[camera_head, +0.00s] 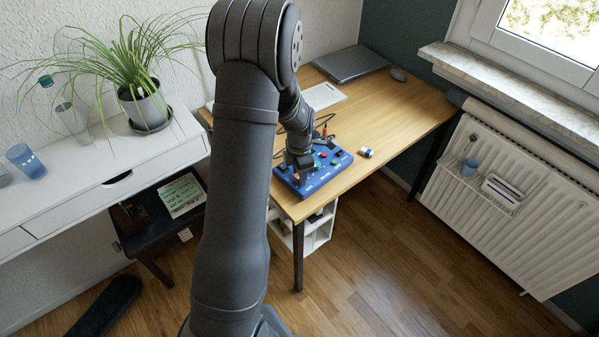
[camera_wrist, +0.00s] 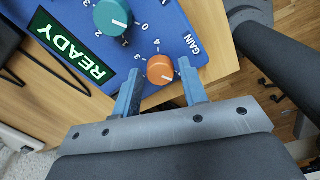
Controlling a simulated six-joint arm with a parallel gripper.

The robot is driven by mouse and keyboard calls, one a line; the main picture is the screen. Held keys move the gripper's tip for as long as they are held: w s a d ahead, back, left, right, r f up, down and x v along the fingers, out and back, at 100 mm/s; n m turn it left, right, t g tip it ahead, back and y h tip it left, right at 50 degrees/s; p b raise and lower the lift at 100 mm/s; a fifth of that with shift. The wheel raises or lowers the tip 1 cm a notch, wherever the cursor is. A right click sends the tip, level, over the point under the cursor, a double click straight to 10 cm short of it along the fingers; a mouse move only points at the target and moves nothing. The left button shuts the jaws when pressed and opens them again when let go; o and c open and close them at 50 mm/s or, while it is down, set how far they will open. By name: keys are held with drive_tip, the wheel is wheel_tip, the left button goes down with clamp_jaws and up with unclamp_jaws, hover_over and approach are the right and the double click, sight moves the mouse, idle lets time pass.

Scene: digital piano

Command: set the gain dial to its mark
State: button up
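The blue control panel (camera_head: 318,182) lies at the near edge of the wooden desk, and my gripper (camera_head: 299,170) is over its left part. In the wrist view, an orange dial (camera_wrist: 160,69) sits by the white GAIN lettering (camera_wrist: 193,43). Its white pointer line points toward the lower right of that picture. White numbers stand around it; a separate target mark cannot be made out. My gripper (camera_wrist: 160,67) is open, with one blue fingertip on each side of the orange dial and small gaps showing.
A teal dial (camera_wrist: 113,17) with its own white pointer is close by on the panel. A dark green READY plate (camera_wrist: 72,45) is to its left. In the head view, a small blue-and-white item (camera_head: 366,152) lies right of the panel.

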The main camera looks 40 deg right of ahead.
drive_tip(key=shift+o, duration=0.7)
wheel_tip(320, 180, up, 17)
drive_tip(key=shift+r, duration=0.2)
drive_tip(key=shift+f, duration=0.1)
wheel_tip(320, 180, down, 17)
drive_tip(key=shift+f, duration=0.15)
idle(0.7)
